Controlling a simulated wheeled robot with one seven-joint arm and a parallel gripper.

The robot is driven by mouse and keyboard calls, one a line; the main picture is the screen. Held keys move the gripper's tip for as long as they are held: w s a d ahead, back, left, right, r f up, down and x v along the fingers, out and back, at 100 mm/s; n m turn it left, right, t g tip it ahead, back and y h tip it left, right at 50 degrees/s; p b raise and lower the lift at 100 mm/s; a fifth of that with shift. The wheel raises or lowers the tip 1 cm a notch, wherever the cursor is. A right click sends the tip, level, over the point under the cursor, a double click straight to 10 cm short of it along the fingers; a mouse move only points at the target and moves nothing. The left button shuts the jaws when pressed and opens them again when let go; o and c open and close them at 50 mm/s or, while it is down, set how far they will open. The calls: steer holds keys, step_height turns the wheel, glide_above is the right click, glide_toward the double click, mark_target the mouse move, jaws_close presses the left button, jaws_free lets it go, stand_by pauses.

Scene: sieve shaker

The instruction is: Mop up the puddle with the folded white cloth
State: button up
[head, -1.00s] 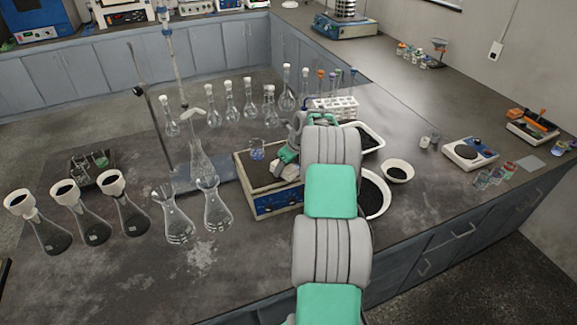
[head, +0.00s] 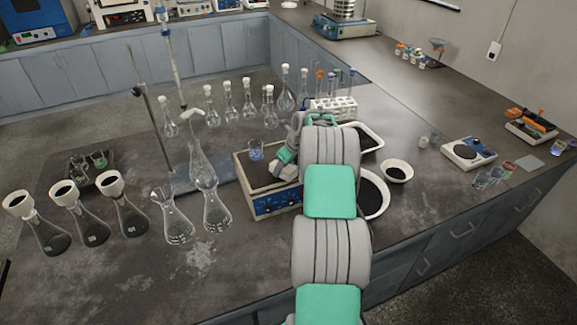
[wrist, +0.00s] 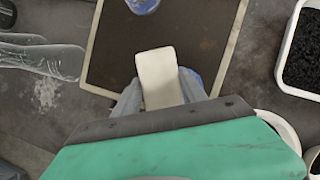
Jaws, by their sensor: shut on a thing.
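The folded white cloth (wrist: 158,75) is in my gripper (wrist: 160,92), which is shut on it over the brown top plate of a hotplate-like device (wrist: 112,50). I cannot tell whether the cloth touches the plate. A bluish, clear patch (wrist: 193,86) shows just right of the cloth, partly hidden by a finger; it may be the puddle. In the head view my gripper (head: 283,158) is over the right part of the device (head: 277,204), and my arm hides much of the cloth.
A small beaker with blue liquid (head: 256,152) stands on the plate, close left of my gripper. Glass flasks (head: 216,212) stand to the left. Dishes of dark grains (head: 397,171) are to the right. A test-tube rack (head: 335,108) is behind.

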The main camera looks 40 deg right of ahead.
steer(key=shift+r, duration=3.55)
